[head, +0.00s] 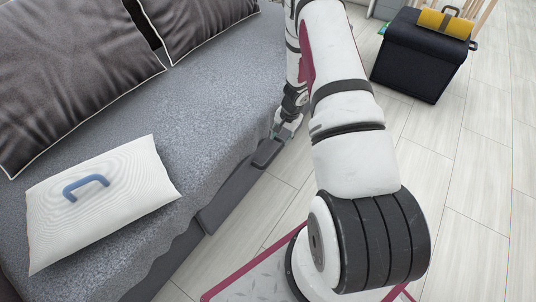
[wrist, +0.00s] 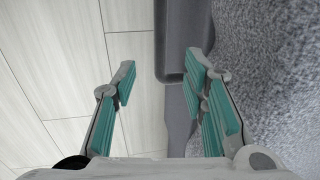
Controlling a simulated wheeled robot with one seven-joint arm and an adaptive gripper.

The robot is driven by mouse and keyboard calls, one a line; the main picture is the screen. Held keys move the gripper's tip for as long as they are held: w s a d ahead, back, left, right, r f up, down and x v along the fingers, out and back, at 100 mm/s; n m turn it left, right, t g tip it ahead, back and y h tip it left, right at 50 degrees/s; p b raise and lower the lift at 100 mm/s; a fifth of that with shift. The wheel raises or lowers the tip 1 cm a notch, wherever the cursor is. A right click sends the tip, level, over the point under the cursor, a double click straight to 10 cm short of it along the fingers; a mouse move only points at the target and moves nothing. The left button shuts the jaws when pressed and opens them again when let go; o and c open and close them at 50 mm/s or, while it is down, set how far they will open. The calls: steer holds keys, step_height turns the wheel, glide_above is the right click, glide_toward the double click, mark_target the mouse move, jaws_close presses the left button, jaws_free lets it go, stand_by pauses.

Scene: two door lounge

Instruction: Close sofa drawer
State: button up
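The grey sofa (head: 215,100) fills the left of the head view. Along its lower front runs the dark grey drawer (head: 232,197), which appears to stick out a little past the hanging cover. My gripper (head: 284,131) is low at the sofa front, by the far part of the drawer. In the wrist view my gripper (wrist: 160,72) is open and empty. One finger is over the floor, the other by the sofa's edge. A dark grey drawer edge (wrist: 180,40) shows beyond and between the fingertips. Contact cannot be told, and the cover hides part of the drawer.
A white pillow (head: 100,205) with a blue handle-shaped object (head: 86,186) lies on the seat, with dark cushions (head: 75,70) behind. A black box (head: 418,58) bearing a yellow item (head: 446,23) stands at the back right. The pale floor (head: 470,170) is clear at right.

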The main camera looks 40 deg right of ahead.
mark_target(275, 154)
steer(key=f+b, duration=0.1)
steer(key=f, duration=0.3)
steer(key=w+f+b, duration=0.1)
steer(key=f, duration=0.3)
steer(key=w+a+f+b, duration=0.1)
steer(key=f+b, duration=0.1)
steer(key=f, duration=0.2)
steer(key=shift+w+f, duration=0.2)
steer(key=shift+f, duration=0.15)
jaws_close()
